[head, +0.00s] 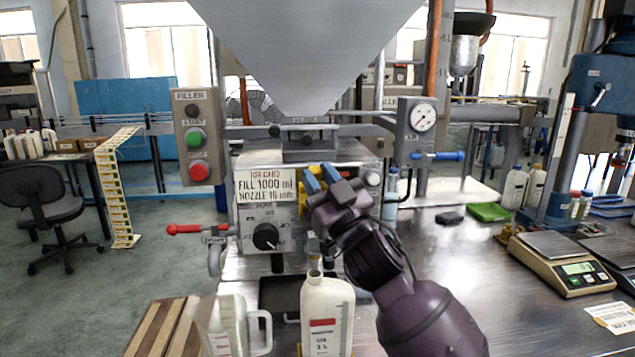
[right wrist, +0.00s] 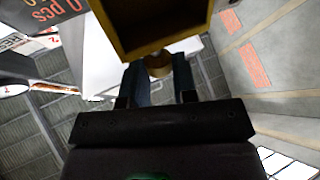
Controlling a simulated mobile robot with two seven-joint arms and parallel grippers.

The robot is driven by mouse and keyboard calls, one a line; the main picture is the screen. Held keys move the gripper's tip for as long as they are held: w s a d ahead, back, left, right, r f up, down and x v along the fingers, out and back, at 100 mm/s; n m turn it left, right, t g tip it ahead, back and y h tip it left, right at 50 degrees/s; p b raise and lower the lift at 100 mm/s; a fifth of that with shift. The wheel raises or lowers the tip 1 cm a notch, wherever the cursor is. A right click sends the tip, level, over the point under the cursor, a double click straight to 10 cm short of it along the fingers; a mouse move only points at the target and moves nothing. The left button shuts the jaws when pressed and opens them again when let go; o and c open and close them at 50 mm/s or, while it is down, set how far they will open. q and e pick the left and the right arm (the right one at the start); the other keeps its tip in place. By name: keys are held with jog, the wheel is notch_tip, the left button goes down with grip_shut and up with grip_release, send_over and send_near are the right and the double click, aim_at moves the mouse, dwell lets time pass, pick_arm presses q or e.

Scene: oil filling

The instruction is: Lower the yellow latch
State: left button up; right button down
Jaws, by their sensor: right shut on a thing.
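The yellow latch (head: 302,206) is on the front of the filling machine (head: 350,153), just right of the job card. My right gripper (head: 321,176) hides most of it in the head view. The blue fingertips are at the latch, and the gripper is shut on it. In the right wrist view, a yellow frame-like part (right wrist: 155,48) fills the top middle, with a short yellow round piece between my two fingers (right wrist: 159,80). My left gripper is not in view.
A red-handled valve (head: 190,229) is at left, and a blue-handled valve (head: 440,156) at right. A scale (head: 562,262) stands on the right table.

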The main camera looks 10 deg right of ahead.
jog(key=shift+s+f, duration=0.1)
jog(key=shift+f, duration=0.1)
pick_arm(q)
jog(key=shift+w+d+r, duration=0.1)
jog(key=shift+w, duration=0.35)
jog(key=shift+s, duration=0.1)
